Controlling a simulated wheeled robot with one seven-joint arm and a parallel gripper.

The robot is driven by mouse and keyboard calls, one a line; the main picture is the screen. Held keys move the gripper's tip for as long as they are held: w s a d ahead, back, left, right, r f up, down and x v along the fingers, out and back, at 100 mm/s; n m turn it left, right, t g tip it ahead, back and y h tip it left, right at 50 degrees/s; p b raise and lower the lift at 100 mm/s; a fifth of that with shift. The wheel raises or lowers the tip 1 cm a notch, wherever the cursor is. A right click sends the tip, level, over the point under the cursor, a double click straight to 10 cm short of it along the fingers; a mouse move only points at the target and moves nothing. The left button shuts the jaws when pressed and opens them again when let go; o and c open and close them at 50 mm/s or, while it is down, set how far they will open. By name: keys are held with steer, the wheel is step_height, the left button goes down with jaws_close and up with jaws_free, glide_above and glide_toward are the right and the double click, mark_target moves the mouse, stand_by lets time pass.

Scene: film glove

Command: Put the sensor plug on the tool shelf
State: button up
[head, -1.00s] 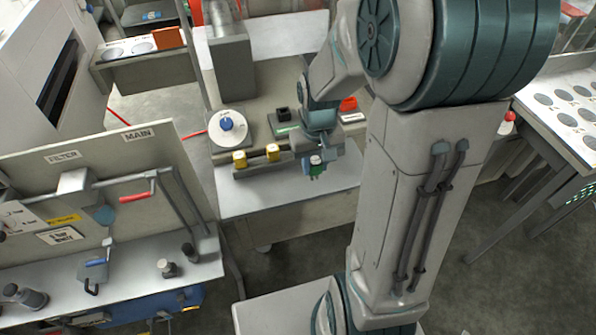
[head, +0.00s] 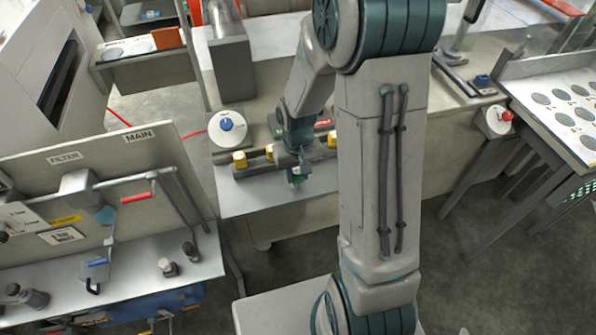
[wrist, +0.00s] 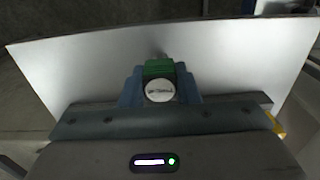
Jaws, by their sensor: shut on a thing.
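My gripper (wrist: 159,92) is shut on the sensor plug (wrist: 158,68), which sits between its blue fingers. The plug has a green body and a round white end with small dark lettering. In the head view my gripper (head: 298,172) hangs over the front edge area of the middle bench (head: 240,200), and the plug's green part (head: 297,180) shows just below it. The wrist view has the pale bench top under the plug; the gap between them cannot be told. No readable label marks the tool shelf.
A panel marked MAIN (head: 140,136) is at left. A table with round spots (head: 560,105) is at right. The bench's front left is clear.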

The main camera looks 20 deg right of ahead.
mark_target(298, 171)
steer(key=shift+f, duration=0.15)
steer(key=shift+f, duration=0.15)
steer(key=o, duration=1)
steer(key=shift+c, duration=0.2)
steer(key=shift+r, duration=0.25)
step_height(298, 171, up, 12)
steer(key=s+r+t, duration=0.1)
steer(key=s+r, duration=0.2)
steer(key=s, duration=0.4)
steer(key=s+r+t, duration=0.2)
steer(key=s+r, duration=0.2)
steer(key=s, duration=0.3)
steer(key=shift+s+r, duration=0.2)
steer(key=shift+s, duration=0.05)
